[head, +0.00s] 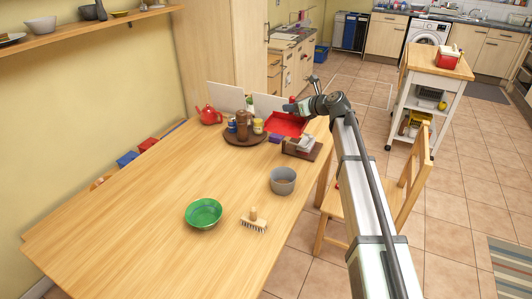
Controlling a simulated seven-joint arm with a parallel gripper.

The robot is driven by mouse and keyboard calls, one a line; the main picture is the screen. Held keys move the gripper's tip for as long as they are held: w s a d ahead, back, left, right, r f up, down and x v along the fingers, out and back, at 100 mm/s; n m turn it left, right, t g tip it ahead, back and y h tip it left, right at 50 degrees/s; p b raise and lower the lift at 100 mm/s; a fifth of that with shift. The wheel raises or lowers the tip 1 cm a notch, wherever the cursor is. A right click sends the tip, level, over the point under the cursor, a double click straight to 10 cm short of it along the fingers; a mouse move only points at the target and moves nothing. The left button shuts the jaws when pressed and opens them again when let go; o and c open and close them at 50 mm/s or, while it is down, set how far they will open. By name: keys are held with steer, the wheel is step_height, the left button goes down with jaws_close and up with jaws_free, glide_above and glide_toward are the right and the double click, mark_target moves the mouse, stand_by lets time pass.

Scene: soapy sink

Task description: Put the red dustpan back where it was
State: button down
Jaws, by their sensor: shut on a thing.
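The red dustpan (283,125) is at the far end of the wooden table, with its wide pan facing left and toward me. A small red part shows above it at my gripper. My gripper (294,107) is at the dustpan's back, handle side, and is shut on it. The fingertips are small and partly hidden by the arm's end. I cannot tell whether the pan touches the table or is held just above it.
Close by stand a round brown tray (233,139) with bottles, a wooden caddy (304,151), white panels (226,97) and a red teapot (209,116). A grey pot (283,181), green bowl (203,213) and brush (254,223) stand nearer. The table's left front is clear.

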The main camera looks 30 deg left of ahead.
steer(key=a+f+n+g, duration=0.4)
steer(key=a+f+g, duration=0.1)
steer(key=a+f, duration=1.1)
steer(key=shift+y, duration=0.5)
steer(key=shift+s+a+f, duration=0.1)
steer(key=shift+a+f, duration=0.1)
steer(key=shift+f, duration=1.15)
steer(key=shift+s+a+f, duration=0.1)
steer(key=shift+a+f, duration=0.1)
steer(key=shift+f, duration=1.2)
steer(key=shift+s+a+f, duration=0.1)
steer(key=shift+a+f, duration=0.1)
steer(key=shift+f, duration=1.15)
steer(key=c, duration=0.9)
jaws_free()
steer(key=shift+f, duration=0.15)
